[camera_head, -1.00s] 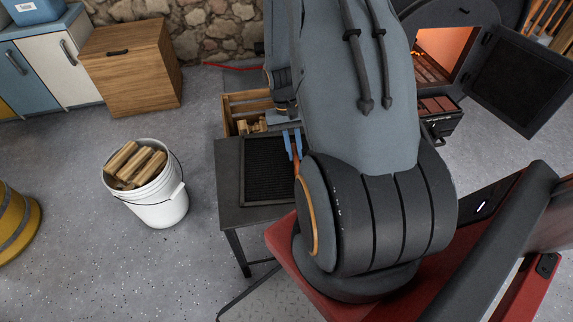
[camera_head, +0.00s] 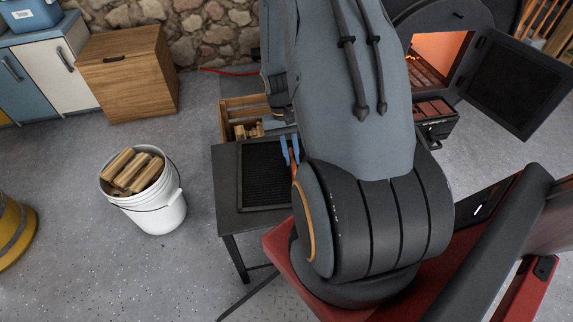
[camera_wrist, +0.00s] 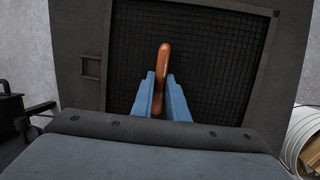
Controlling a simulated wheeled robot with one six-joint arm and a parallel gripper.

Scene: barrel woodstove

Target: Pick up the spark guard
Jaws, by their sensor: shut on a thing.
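The spark guard (camera_head: 262,180) is a dark mesh panel in a thin frame. It lies flat at the dark metal table (camera_head: 227,185); I cannot tell whether it rests on the top or is slightly above it. It also shows in the wrist view (camera_wrist: 225,60), with an upright-looking reddish-brown handle (camera_wrist: 165,55) over the mesh. My gripper (camera_head: 290,150), with blue fingers, is shut on this handle, one finger on each side in the wrist view (camera_wrist: 160,84). My arm hides the right part of the guard in the head view.
A white bucket of split wood (camera_head: 155,212) stands left of the table. A wooden crate (camera_head: 237,108) is behind it. The lit stove (camera_head: 437,55) is at the right, its door (camera_head: 512,85) open.

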